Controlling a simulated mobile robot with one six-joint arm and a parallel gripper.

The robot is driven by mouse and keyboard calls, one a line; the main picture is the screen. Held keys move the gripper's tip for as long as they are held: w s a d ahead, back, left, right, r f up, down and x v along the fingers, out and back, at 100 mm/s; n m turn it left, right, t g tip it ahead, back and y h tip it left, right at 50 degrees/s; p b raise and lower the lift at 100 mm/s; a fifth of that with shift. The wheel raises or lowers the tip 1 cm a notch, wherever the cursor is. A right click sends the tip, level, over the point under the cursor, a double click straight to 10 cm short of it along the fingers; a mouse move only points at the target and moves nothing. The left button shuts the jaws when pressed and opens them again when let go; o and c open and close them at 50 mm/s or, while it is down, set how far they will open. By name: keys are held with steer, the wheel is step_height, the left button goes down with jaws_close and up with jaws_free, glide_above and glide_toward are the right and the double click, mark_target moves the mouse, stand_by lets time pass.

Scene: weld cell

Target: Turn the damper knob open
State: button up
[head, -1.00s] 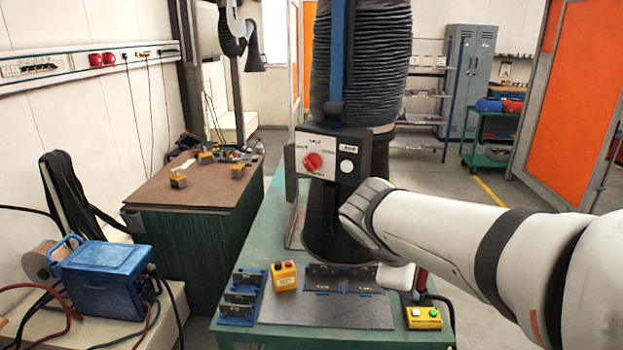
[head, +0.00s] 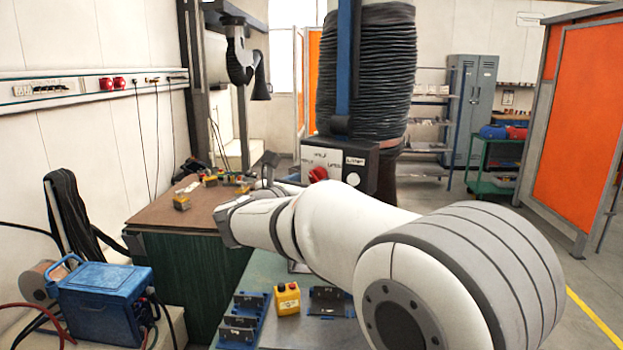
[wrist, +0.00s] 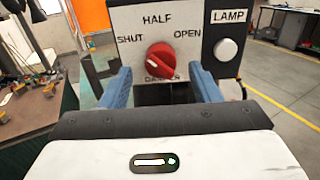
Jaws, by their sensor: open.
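The red damper knob (wrist: 161,61) sits on a white panel marked SHUT, HALF and OPEN in the wrist view. The white mark on its face lies on the left side, toward SHUT. It also shows in the head view as a red spot (head: 318,174) on the dark control box (head: 366,176), just above my arm. My gripper (wrist: 162,84) is open, with its blue fingers apart below left and right of the knob. Nothing is between them, and neither finger visibly touches the knob. In the head view I cannot make out the fingers clearly.
A round white LAMP button (wrist: 226,49) is right of the panel. A thick ribbed hose (head: 366,70) rises behind the box. A brown-topped bench (head: 165,212) is at left.

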mark_target(317, 177)
steer(key=shift+x, duration=1.2)
steer(key=c, duration=0.9)
steer(key=shift+a, duration=0.1)
steer(key=shift+c, duration=0.5)
